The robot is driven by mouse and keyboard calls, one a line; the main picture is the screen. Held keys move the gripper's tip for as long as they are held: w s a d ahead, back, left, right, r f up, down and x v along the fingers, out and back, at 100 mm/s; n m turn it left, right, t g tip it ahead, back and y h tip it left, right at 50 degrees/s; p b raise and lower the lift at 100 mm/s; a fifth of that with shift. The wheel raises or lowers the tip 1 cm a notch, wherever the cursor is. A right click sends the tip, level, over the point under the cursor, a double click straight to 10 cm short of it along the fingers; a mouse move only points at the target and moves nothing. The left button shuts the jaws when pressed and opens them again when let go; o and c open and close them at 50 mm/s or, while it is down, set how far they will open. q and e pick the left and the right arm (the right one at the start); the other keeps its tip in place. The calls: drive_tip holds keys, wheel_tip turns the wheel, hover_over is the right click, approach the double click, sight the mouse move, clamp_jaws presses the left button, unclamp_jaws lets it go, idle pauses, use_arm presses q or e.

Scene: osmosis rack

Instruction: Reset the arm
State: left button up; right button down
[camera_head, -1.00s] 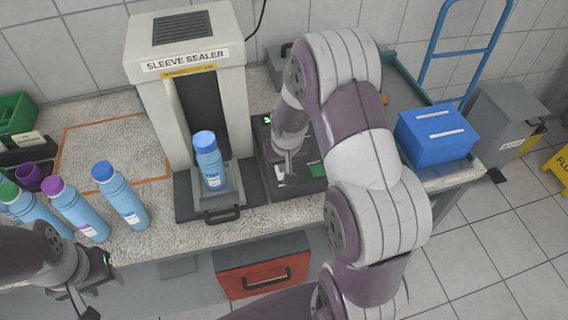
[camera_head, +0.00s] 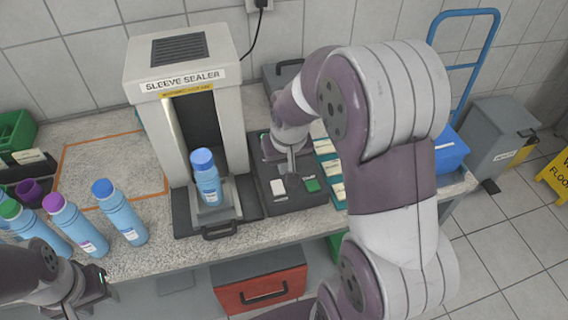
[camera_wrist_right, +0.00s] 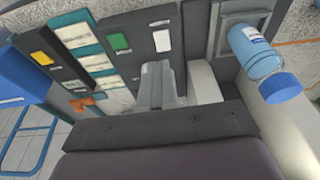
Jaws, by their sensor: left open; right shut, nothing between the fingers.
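My right gripper (camera_head: 291,166) is shut and empty above the black control panel (camera_head: 268,205), to the right of the sleeve sealer (camera_head: 215,75). In the right wrist view its closed fingers (camera_wrist_right: 163,88) point at the panel, with a green and a white key near them. My left gripper (camera_head: 88,296) is open at the lower left, in front of the bottles and partly cut off by the frame. A blue-capped bottle (camera_head: 207,180) stands upright on the sealer's tray; it also shows in the right wrist view (camera_wrist_right: 262,58).
Several blue bottles (camera_head: 122,215) with blue, purple and green caps stand at the left of the counter. A blue box (camera_head: 450,150) is at the right, partly behind my right arm. An orange-outlined area (camera_head: 105,165) of the counter is clear. A red drawer (camera_head: 262,289) is below.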

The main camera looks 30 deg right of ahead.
drive_tip(key=s+a+f+n+g, duration=0.1)
drive_tip(key=s+a+n, duration=0.1)
drive_tip(key=s+a, duration=0.5)
drive_tip(key=s, duration=0.3)
drive_tip(key=shift+s+a+f+n+y, duration=0.2)
drive_tip(key=shift+f+n+y, duration=0.1)
drive_tip(key=shift+f+n, duration=0.1)
drive_tip(key=shift+w+d, duration=0.1)
